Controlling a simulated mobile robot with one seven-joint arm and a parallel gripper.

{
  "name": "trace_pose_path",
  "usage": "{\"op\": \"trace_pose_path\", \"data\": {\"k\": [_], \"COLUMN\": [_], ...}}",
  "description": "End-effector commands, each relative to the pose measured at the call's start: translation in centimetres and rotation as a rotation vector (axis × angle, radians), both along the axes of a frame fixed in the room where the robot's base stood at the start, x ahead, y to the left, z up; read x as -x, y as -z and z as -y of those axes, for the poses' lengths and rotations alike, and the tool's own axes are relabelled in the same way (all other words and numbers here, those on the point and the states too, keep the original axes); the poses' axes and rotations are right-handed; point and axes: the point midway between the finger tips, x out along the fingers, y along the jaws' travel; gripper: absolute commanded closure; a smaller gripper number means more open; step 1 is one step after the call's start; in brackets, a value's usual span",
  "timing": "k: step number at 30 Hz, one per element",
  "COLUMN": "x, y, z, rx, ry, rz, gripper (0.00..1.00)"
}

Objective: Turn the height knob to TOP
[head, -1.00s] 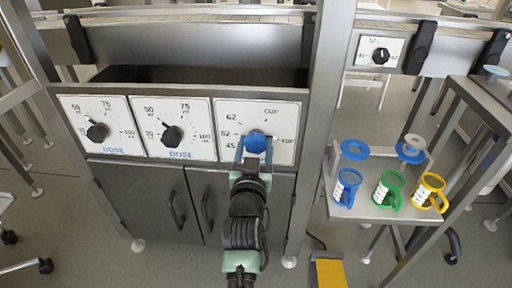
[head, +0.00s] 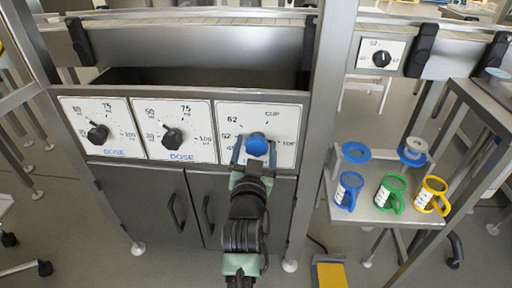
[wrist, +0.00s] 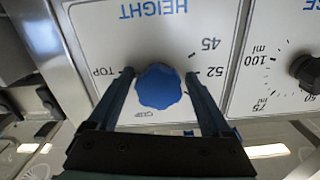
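The blue height knob (head: 257,146) sits on the white height panel (head: 229,113), the rightmost of three dial panels. The panel carries marks 45, 52, 62, CUP and TOP. My gripper (head: 255,142) is in front of the panel, its two fingers spread on either side of the knob. In the wrist view the blue knob (wrist: 158,87) lies between the fingertips, with a small gap on each side. TOP (wrist: 103,71) is beside the left finger there, 52 (wrist: 216,71) beside the right. I cannot read which mark the knob points at.
Two black dose knobs (head: 172,137) (head: 98,134) sit on panels to the left. A side table (head: 337,213) on the right holds blue, green and yellow mugs and blue rings. A metal post (head: 325,125) stands right of the panel.

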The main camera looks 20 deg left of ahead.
Motion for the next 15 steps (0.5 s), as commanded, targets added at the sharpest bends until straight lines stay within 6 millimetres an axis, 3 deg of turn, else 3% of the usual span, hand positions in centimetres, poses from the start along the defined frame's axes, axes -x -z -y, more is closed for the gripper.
{"op": "trace_pose_path", "data": {"k": [10,15], "x": [0.1,1.2], "y": [0.1,0.0], "z": [0.1,0.4], "rx": [0.001,0.002], "ry": [0.001,0.0], "rz": [-0.001,-0.003], "gripper": [0.07,0.07]}}
